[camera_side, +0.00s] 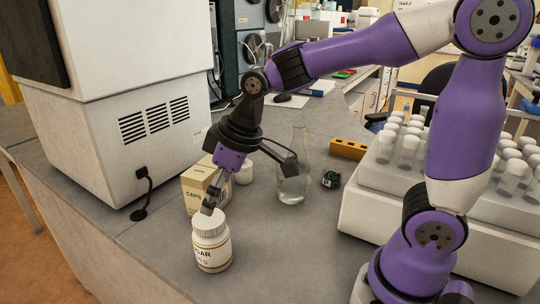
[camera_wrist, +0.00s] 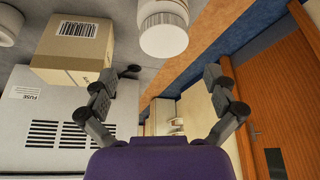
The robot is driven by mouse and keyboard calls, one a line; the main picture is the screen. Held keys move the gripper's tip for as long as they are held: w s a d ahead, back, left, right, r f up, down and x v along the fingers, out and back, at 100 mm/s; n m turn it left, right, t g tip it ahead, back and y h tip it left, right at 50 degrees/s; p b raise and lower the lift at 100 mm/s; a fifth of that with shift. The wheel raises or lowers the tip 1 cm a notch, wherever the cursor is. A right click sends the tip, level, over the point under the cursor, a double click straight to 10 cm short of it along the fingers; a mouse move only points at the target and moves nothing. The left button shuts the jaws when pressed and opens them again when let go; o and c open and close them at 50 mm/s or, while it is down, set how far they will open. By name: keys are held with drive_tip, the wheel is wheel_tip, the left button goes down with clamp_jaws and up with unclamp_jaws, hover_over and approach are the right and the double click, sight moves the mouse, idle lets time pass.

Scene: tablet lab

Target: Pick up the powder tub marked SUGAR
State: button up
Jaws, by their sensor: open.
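The white SUGAR tub (camera_side: 211,250), its label partly turned so that "GAR" reads, stands upright on the grey bench in the side view. In the wrist view a white tub (camera_wrist: 163,38), apparently the same one, shows lid-first at the top, its label out of sight. My gripper (camera_side: 248,186) is open above and behind the tub, with one fingertip overlapping its lid in the side view; contact cannot be told. In the wrist view the fingers of my gripper (camera_wrist: 165,76) are spread, with nothing between them and the tub beyond the tips.
A CAPS carton (camera_side: 196,190) stands just behind the tub, with another white tub (camera_side: 244,174) beside it. A glass flask (camera_side: 292,185), a small dark green item (camera_side: 331,179) and a tube rack (camera_side: 365,200) are to the right. A large white machine (camera_side: 120,150) stands left.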

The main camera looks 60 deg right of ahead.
sight(210, 218)
drive_tip(key=x, duration=0.7)
drive_tip(key=shift+s+a, duration=0.15)
drive_tip(key=shift+s, duration=0.15)
drive_tip(key=c, duration=1.5)
